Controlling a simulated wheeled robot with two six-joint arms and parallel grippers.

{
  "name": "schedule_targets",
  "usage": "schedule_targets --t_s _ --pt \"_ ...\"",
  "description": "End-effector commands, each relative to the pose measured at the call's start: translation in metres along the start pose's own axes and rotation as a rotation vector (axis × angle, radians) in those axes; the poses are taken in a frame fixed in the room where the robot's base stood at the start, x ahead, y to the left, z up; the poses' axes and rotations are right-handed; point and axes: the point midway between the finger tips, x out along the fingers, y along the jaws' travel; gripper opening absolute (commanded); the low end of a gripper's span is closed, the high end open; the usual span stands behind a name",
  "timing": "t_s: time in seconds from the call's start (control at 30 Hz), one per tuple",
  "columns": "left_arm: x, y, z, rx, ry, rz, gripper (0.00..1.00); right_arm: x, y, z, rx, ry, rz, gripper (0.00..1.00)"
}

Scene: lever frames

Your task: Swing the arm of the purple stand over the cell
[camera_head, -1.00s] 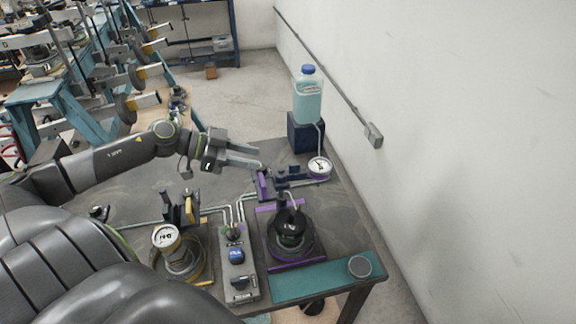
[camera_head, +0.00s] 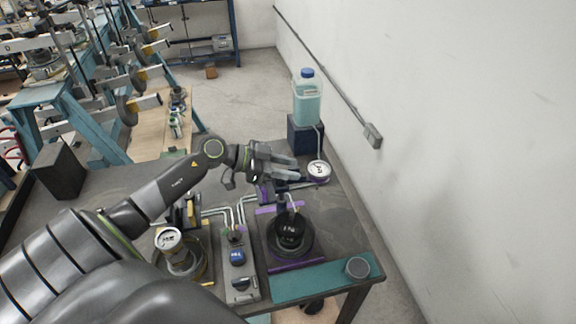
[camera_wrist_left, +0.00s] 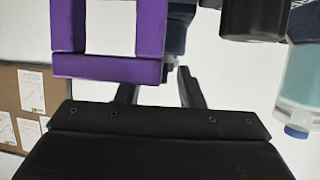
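The purple stand (camera_head: 297,263) is on the right part of the table, with purple edges around its base. Its dark arm carries a white-faced round gauge (camera_head: 319,170) at the far right, beyond and right of the cell. The cell (camera_head: 290,231) looks like a black round body on the base. My left gripper (camera_head: 297,168) is above the stand's arm, fingers apart, and hides part of it. In the left wrist view, a purple square frame (camera_wrist_left: 108,67) shows close by, near the two separated fingers (camera_wrist_left: 158,88). Contact cannot be told. My right gripper is out of view.
A second stand with a white gauge (camera_head: 168,239) and yellow parts is to the left. A bottle (camera_head: 307,98) stands on a dark block at the back. The wall is close on the right.

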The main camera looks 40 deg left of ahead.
Motion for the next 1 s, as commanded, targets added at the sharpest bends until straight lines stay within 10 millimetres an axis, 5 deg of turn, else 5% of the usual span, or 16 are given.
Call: schedule_targets --t_s 0.3,0.6,1.0 --pt "0.0021 0.0000 0.0002 0.000 -0.001 0.000 0.35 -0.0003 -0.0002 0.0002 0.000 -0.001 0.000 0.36" --pt "0.0019 0.0000 0.0001 0.000 0.000 0.000 0.00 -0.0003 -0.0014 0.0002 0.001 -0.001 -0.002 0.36" --pt "0.0021 -0.0002 0.0006 0.004 0.000 0.014 0.00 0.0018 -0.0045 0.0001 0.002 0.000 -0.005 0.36"
